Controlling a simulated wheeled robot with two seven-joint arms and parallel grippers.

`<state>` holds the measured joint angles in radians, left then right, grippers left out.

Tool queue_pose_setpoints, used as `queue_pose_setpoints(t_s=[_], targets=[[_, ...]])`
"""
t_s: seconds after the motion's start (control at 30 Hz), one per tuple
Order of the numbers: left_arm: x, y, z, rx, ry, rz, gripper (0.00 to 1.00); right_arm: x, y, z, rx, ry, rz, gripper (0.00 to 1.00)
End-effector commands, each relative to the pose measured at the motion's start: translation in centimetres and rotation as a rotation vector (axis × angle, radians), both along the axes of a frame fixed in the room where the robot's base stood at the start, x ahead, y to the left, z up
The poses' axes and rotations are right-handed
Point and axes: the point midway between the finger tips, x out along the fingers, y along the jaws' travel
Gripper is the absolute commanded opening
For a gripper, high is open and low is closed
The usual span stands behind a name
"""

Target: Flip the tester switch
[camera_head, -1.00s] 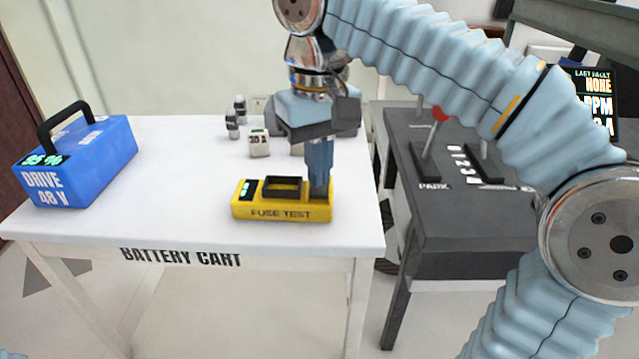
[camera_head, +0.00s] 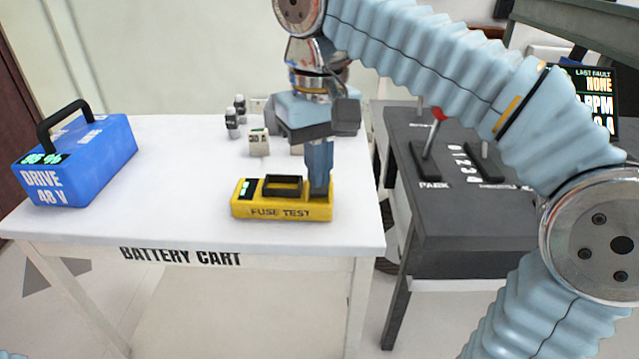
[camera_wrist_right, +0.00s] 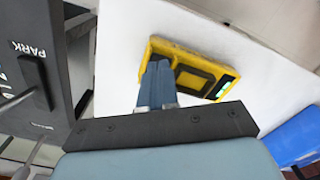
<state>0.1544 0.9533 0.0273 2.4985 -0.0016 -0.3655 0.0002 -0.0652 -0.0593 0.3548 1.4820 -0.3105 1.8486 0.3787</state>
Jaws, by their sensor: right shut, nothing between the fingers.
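The yellow fuse tester (camera_head: 282,211) lies on the white cart top, with "FUSE TEST" on its front, a small lit green display at its left and a dark raised socket in the middle. My right gripper (camera_head: 320,190) points straight down at the tester's right end, its fingers closed together and empty. The fingertips hide the spot beneath them, so the switch itself cannot be seen. The right wrist view also shows the tester (camera_wrist_right: 218,60) and the shut blue fingers (camera_wrist_right: 158,70) over one end of it. My left gripper is out of view.
A blue battery (camera_head: 80,165) with a black handle stands at the cart's left. Small dark-capped items (camera_head: 233,125) and a white fuse block (camera_head: 259,143) stand behind the tester. A dark lever console (camera_head: 460,220) stands to the right. The white cart top (camera_head: 170,190) is clear between battery and tester.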

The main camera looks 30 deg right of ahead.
Motion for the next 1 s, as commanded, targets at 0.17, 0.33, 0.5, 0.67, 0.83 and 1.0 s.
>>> queue_pose_setpoints(t_s=[0.17,0.33,0.5,0.67,0.83,1.0], targets=[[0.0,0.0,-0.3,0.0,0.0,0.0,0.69,0.0,0.0,-0.3,0.0,0.0,0.0,0.0],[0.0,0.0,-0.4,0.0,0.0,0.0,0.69,0.0,0.0,-0.6,0.0,0.0,0.0,0.0],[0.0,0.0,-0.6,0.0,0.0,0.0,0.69,0.0,0.0,-0.8,0.0,0.001,0.0,0.0],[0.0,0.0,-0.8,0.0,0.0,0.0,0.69,0.0,0.0,-1.1,0.0,0.001,0.0,0.0],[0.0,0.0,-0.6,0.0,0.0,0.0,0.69,0.0,0.0,-1.0,0.0,0.002,0.0,0.0],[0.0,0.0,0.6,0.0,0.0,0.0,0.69,0.0,0.0,0.2,0.0,0.001,0.0,0.0]])
